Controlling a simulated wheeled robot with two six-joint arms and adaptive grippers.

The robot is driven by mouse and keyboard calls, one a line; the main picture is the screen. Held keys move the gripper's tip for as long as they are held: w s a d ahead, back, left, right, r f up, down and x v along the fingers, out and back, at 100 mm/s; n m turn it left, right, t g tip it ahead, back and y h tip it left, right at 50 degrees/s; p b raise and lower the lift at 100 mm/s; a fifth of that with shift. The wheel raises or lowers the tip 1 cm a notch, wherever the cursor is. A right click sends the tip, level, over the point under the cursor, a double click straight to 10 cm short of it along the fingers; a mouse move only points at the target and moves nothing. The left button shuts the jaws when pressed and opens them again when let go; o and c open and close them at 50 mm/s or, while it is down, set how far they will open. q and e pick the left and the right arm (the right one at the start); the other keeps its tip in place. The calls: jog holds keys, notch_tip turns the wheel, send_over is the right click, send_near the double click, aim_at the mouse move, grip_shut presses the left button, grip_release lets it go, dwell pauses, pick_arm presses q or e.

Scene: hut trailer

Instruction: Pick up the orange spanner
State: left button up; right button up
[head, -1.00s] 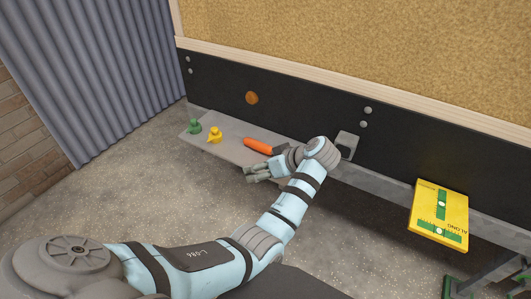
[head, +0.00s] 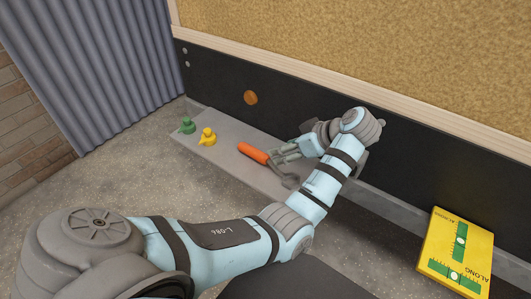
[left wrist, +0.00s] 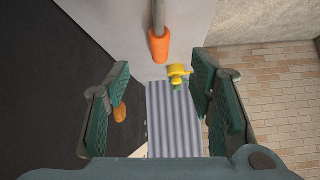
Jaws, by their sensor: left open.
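The orange spanner (head: 253,152) lies on the grey ledge, its orange handle toward the back left and its grey metal end toward the front right. In the left wrist view the orange handle (left wrist: 159,45) and grey shaft show at the top, outside the gap between the jaws. My left gripper (left wrist: 163,100) is open with nothing between its pads. My right gripper is not in view.
A yellow bottle-like item (head: 208,137) and a green one (head: 187,125) stand on the ledge (head: 228,166) at the left. A dark wall panel with an orange disc (head: 250,97) rises behind. A yellow card or box (head: 456,246) is at the right.

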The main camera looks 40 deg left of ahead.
aim_at(265, 155)
pick_arm(q)
jog(key=b+x, duration=0.4)
jog(key=x, duration=0.5)
jog(key=shift+f, duration=0.1)
jog(key=shift+b+x, duration=0.45)
jog(key=shift+x, duration=0.65)
jog(key=shift+a, duration=0.2)
jog(key=shift+d, duration=0.1)
jog(key=shift+c, duration=0.2)
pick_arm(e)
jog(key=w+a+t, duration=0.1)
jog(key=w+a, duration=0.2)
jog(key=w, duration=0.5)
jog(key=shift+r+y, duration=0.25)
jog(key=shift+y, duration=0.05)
pick_arm(q)
grip_shut()
